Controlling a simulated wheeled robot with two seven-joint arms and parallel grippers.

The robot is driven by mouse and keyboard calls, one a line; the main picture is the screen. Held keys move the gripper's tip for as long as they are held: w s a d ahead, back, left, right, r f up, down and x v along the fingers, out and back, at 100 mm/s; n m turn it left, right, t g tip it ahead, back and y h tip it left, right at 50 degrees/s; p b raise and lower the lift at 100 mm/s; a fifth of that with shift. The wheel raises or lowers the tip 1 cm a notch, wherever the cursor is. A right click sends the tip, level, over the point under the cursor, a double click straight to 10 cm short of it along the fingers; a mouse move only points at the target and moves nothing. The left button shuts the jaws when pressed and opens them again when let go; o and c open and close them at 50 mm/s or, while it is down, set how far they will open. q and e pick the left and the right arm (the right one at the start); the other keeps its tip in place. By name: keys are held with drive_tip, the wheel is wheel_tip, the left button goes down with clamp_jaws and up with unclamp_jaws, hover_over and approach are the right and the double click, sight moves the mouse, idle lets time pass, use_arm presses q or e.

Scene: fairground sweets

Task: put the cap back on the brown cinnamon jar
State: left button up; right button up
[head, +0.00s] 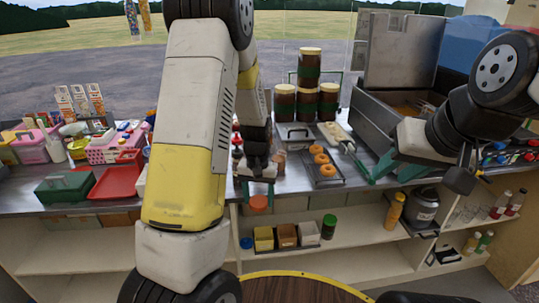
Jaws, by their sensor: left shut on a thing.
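My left gripper (258,194) reaches down at the front edge of the counter. It is shut on a round orange-red cap (259,204), which hangs at its fingertips in front of the counter edge. A small brownish jar (280,159) stands on the counter just right of and behind the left gripper. It is partly hidden, and I cannot tell whether it is the cinnamon jar or whether its top is bare. My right gripper (462,178) is at the right, over the front of the counter, far from the cap. Its finger opening is unclear.
Large dark jars with cream lids (310,66) are stacked at the back. A tray of orange rings (325,170) lies right of the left gripper. A red tray (116,182) is at the left. The shelf below holds small boxes (286,236) and a green-lidded jar (329,227).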

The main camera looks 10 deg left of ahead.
use_arm(q)
drive_tip(key=shift+s+a, duration=0.1)
drive_tip(key=shift+a, duration=0.2)
use_arm(e)
drive_tip(key=shift+s+a, duration=0.1)
drive_tip(key=shift+a, duration=0.2)
